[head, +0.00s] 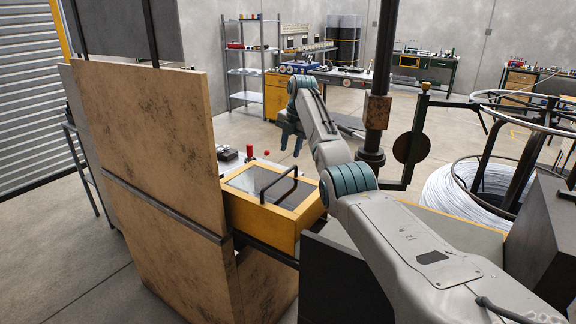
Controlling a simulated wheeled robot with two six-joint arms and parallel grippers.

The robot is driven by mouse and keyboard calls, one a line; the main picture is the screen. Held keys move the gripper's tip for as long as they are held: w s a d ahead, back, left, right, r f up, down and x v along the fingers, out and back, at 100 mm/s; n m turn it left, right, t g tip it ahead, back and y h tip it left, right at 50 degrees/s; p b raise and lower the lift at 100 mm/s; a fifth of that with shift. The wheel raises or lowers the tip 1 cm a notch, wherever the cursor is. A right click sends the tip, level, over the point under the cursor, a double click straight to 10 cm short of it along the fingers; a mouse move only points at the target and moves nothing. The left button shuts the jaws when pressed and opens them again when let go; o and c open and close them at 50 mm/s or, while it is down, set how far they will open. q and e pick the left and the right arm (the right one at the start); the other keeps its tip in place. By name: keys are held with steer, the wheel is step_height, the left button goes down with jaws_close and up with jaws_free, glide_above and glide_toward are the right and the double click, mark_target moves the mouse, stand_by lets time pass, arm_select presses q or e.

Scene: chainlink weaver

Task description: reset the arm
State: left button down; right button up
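My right arm (350,180) reaches in from the lower right, across the middle of the head view. Its gripper (291,143) hangs pointing down beyond the yellow box. Two dark fingers show with a gap between them, and nothing is seen in them. The gripper looks clear of the machine. My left arm and gripper are not in view.
A yellow box with a glass lid and black handle (280,186) sits beside a tall scuffed tan panel (150,140). A dark post (378,80) stands behind my arm. A wire coil (465,190) is at the right. Open floor lies behind.

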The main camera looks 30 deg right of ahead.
steer(key=shift+s+d+r, duration=0.1)
steer(key=shift+s+r, duration=0.05)
steer(key=shift+r, duration=0.45)
steer(key=shift+s+r, duration=0.1)
steer(key=shift+r, duration=0.5)
